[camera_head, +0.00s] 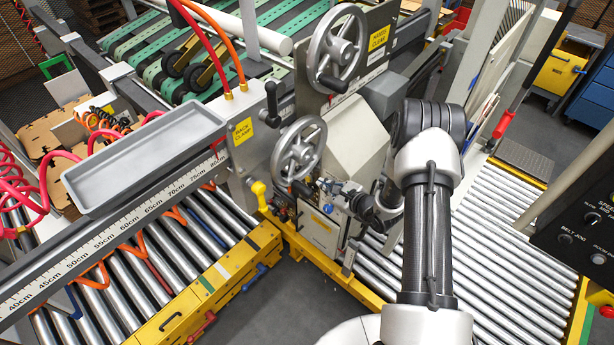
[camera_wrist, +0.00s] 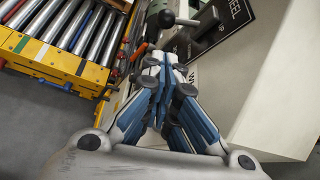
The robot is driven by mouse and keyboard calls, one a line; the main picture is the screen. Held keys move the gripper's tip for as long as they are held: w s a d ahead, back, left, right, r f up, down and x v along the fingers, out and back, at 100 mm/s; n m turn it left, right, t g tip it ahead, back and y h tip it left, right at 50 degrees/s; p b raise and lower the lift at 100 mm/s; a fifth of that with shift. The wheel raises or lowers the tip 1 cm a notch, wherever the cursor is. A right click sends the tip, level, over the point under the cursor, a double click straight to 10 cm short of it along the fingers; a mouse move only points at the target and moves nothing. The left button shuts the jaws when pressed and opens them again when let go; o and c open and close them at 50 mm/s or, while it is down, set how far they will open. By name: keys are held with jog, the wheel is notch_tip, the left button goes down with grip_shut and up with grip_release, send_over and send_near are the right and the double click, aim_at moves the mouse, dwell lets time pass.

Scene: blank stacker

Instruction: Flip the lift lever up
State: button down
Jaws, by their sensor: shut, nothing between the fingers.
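In the wrist view, a lever with a dark round knob (camera_wrist: 166,18) and a pale metal rod sticks out beside a black label plate (camera_wrist: 225,22). In the head view, my gripper (camera_head: 328,188) is at the front of the grey machine column, and my wrist hides part of the panel; the lever is not clear there.
Two handwheels (camera_head: 337,48) (camera_head: 300,150) stand above and left of my gripper. A yellow-knobbed lever (camera_head: 260,192) sticks out left of it. Roller conveyors with yellow frames (camera_head: 215,285) flank the column. A grey tray (camera_head: 145,160) is at left. Dark floor (camera_head: 290,300) lies open in front.

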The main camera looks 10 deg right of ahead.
jog(key=x, duration=1)
jog(key=shift+a, duration=0.15)
jog(key=shift+s+a+r+m+g+y+b, duration=0.25)
jog(key=shift+r+m+g+y+b, duration=0.15)
jog(key=shift+m+b, duration=0.15)
dwell(0.3)
jog(key=r+m+y+b, duration=0.1)
jog(key=a+r+m+g+b, duration=0.1)
jog(key=s+r+m+y, duration=0.1)
jog(key=shift+a+r+g+y+b, duration=0.3)
jog(key=shift+r+g+b, duration=0.05)
jog(key=shift+g+b, duration=0.05)
dwell(0.4)
jog(key=shift+r, duration=0.1)
dwell(0.5)
